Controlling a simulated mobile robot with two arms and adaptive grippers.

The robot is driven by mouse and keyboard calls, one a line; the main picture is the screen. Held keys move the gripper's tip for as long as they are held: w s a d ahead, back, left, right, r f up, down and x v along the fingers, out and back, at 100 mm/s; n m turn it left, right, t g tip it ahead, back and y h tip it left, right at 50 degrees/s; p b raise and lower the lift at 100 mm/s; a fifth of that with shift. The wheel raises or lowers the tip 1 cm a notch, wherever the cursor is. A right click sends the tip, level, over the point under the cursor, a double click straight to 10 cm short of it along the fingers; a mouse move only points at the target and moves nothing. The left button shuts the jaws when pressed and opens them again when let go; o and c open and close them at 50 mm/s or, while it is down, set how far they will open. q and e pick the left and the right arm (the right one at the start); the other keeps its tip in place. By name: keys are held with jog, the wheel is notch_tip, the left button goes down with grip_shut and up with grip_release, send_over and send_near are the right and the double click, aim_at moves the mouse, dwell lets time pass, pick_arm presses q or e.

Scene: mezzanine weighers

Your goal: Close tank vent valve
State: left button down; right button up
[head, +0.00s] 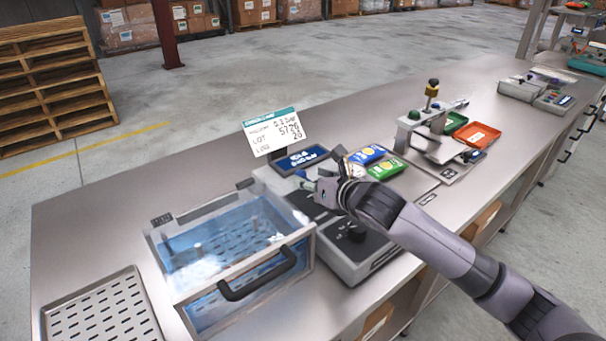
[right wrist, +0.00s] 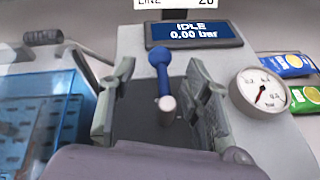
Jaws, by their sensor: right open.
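The vent valve shows in the right wrist view as a blue lever (right wrist: 160,66) with a pale round end, on the grey control unit (right wrist: 133,42). My right gripper (right wrist: 158,92) is open, with one finger on each side of the lever. I cannot tell whether either finger touches it. In the head view my right gripper (head: 318,186) is over the control unit, just right of the clear tank (head: 305,238), and hides most of the valve. The tank holds blue water. The display (right wrist: 195,31) reads IDLE, 0.00 bar. My left gripper is not in view.
A round gauge (right wrist: 260,92) sits right of the lever. Blue and green packets (head: 382,169) lie beyond the unit. A sign (head: 275,132) stands behind the display. A perforated tray (head: 100,310) is at the left. Another device (head: 440,140) stands farther along the bench.

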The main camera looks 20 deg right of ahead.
aim_at(304, 176)
jog(key=x, duration=0.5)
grip_shut()
dwell(0.6)
dwell(0.3)
